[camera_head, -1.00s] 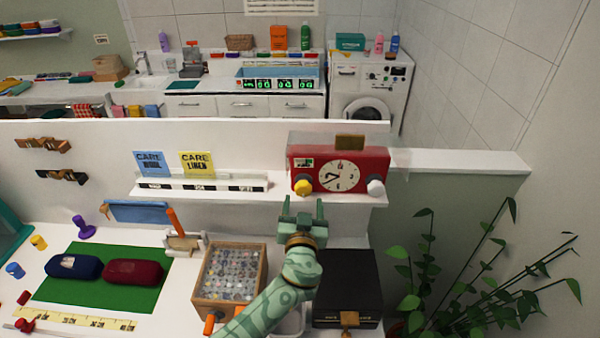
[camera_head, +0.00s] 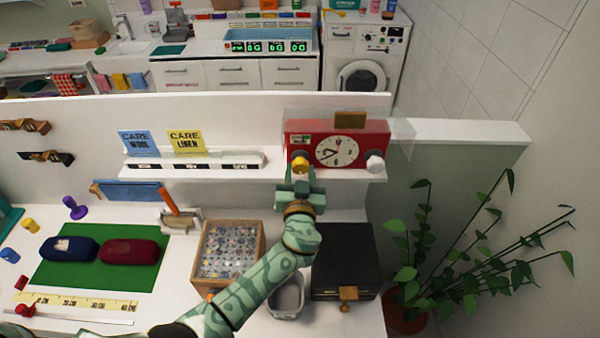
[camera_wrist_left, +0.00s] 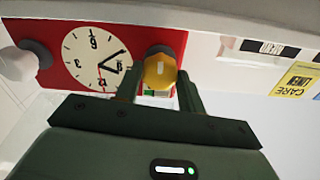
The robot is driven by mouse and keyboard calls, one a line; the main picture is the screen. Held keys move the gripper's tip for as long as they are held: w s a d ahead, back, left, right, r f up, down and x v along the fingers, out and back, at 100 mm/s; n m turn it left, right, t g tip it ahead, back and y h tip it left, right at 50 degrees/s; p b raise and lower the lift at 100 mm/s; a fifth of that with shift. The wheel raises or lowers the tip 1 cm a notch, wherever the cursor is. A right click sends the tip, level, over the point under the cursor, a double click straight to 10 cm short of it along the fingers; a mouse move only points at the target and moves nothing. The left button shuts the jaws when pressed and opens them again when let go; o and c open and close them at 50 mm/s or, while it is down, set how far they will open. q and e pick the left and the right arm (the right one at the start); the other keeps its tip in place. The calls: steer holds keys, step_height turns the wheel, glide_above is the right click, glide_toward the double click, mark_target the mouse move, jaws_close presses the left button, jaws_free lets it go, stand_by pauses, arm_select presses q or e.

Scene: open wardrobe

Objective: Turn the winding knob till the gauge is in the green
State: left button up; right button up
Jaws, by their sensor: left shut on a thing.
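The red clock box (camera_head: 357,134) stands on the white shelf, with a round white dial (camera_head: 339,151). Its yellow winding knob (camera_head: 300,166) is at the lower left of the front, and a white knob (camera_head: 375,162) is at the lower right. A small green and white gauge (camera_head: 301,142) sits above the yellow knob; its reading is too small to tell. My left gripper (camera_head: 299,178) is shut on the yellow knob. In the left wrist view the fingers (camera_wrist_left: 160,83) lie on both sides of the yellow knob (camera_wrist_left: 160,70). My right gripper is not in view.
Care cards (camera_head: 186,142) stand on the shelf left of the clock. Below are a wooden box of buttons (camera_head: 262,255), a black case (camera_head: 343,255), a grey bin (camera_head: 288,297) and a green mat (camera_head: 60,283). A plant (camera_head: 470,245) stands at the right.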

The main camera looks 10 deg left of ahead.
arm_select(q)
steer(key=m+b, duration=0.2)
steer(key=shift+f+m, duration=0.15)
steer(key=shift+m, duration=0.15)
steer(key=m+b, duration=0.2)
steer(key=m, duration=0.1)
steer(key=shift+m, duration=0.3)
steer(key=m+b, duration=0.1)
steer(key=m, duration=0.3)
steer(key=shift+m, duration=0.3)
steer(key=m, duration=0.4)
steer(key=shift+r, duration=0.2)
steer(key=m+p, duration=0.1)
steer(key=m, duration=0.4)
steer(key=shift+m, duration=0.4)
steer(key=m+p, duration=0.2)
steer(key=m, duration=0.3)
steer(key=shift+m, duration=0.3)
steer(key=m+p, duration=0.2)
steer(key=m, duration=0.3)
steer(key=shift+r, duration=0.1)
steer(key=shift+m+p, duration=1.3)
steer(key=shift+m, duration=1.4)
